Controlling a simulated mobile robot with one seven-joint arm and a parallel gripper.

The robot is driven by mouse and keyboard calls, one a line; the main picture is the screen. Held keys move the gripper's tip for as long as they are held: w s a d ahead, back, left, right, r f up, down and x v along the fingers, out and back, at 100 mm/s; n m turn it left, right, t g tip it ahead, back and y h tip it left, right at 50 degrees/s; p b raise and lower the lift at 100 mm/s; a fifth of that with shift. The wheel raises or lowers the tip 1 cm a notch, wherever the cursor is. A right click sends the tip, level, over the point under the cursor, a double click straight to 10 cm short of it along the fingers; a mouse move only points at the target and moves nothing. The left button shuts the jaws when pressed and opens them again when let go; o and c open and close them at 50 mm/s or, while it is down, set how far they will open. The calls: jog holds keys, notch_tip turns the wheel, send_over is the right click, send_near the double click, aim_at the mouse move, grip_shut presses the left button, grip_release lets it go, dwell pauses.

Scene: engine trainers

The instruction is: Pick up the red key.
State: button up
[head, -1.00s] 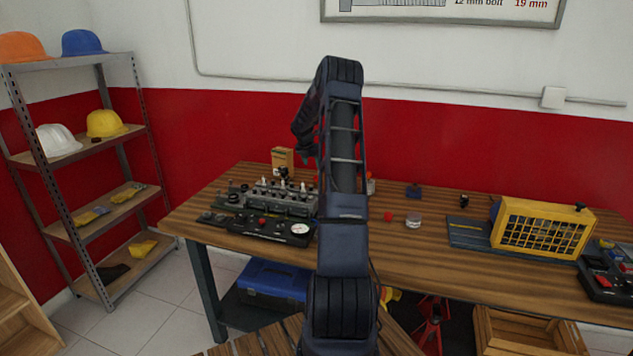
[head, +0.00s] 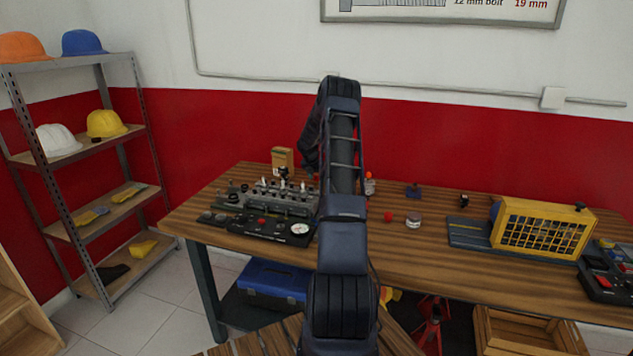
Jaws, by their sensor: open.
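I cannot make out a red key for certain. A small red round thing (head: 388,216) lies on the workbench (head: 430,252), just right of my arm. A red part (head: 262,221) shows on the black control panel (head: 275,231) in front of the grey engine block (head: 280,200). My arm rises through the middle of the head view and bends over at the top, its far part reaching down behind it toward the engine block. My gripper's fingers are hidden behind the arm.
A clear round container (head: 413,221) stands beside the red round thing. A yellow caged unit (head: 541,229) and a dark panel (head: 606,273) are at the right. A shelf with helmets (head: 92,209) stands left. Free bench top lies in front of the container.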

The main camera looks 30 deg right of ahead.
jog(key=shift+x, duration=0.75)
jog(key=c, duration=1)
jog(key=shift+c, duration=0.2)
